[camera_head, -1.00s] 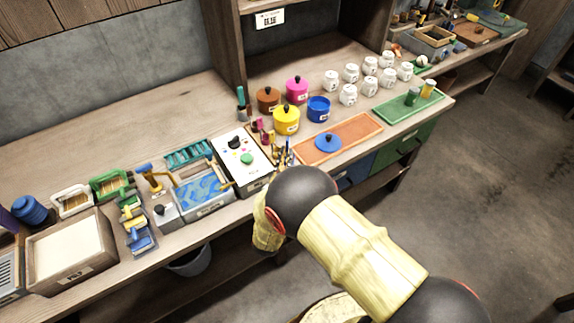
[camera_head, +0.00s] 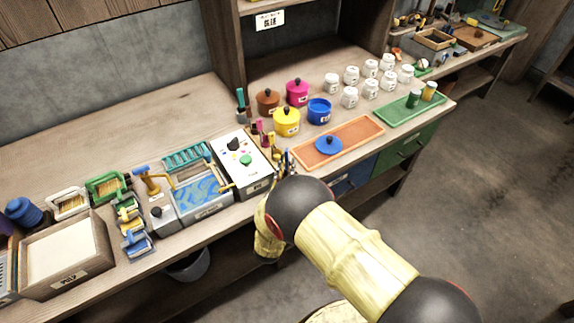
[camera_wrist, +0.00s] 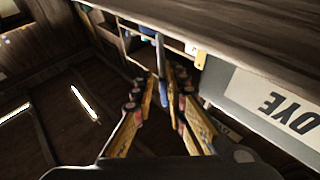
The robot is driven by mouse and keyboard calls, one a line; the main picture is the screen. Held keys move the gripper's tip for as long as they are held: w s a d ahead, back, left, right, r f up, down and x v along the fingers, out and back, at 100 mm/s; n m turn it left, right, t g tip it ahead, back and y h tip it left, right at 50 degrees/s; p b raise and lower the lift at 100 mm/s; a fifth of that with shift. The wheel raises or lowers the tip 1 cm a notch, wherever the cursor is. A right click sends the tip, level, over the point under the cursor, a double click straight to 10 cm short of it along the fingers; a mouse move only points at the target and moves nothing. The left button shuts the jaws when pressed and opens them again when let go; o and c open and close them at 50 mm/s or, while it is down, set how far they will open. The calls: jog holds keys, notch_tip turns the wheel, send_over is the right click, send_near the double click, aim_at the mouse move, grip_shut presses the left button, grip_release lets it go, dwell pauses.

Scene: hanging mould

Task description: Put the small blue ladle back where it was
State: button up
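In the wrist view my gripper (camera_wrist: 166,78) has its two yellow fingers close together around a thin blue piece, which looks like the handle of the small blue ladle (camera_wrist: 162,92). A paler, narrow part of it stretches on beyond the fingertips. The ladle's bowl cannot be made out. In the head view my own arm hides the gripper and what it holds. A cluster of thin upright tools (camera_head: 286,160) stands by the table's front edge, just behind my arm; its lower part is partly hidden.
An open blue pot (camera_head: 319,112) stands near yellow, pink and brown lidded pots. A blue lid (camera_head: 328,145) lies on an orange tray (camera_head: 362,131). A white box with coloured dots (camera_head: 243,165) is left of my arm. A DYE label (camera_wrist: 290,110) shows close by in the wrist view.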

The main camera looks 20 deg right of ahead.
jog(key=shift+r, duration=0.1)
jog(key=shift+r, duration=0.15)
jog(key=p+v, duration=0.2)
jog(key=v, duration=1)
dwell(0.3)
